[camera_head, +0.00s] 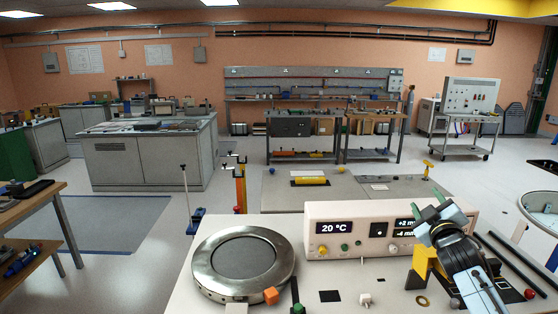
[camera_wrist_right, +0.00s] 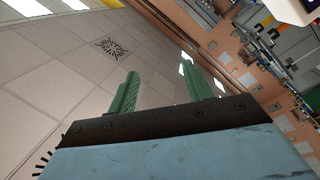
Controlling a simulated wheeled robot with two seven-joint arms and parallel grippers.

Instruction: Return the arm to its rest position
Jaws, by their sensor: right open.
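My right gripper (camera_head: 431,211) is raised above the right part of the pale bench (camera_head: 330,285), in front of the right end of the beige control box (camera_head: 350,212). Its green fingers stand apart and point up and away. In the right wrist view the gripper (camera_wrist_right: 160,88) is open and empty, with the ceiling and far wall behind it. My right arm hides part of the box's right display. My left gripper is in neither view.
A yellow block (camera_head: 424,262) is close to my right arm. Dark rods (camera_head: 518,262) lie at the right. A round table (camera_head: 540,212) stands further right.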

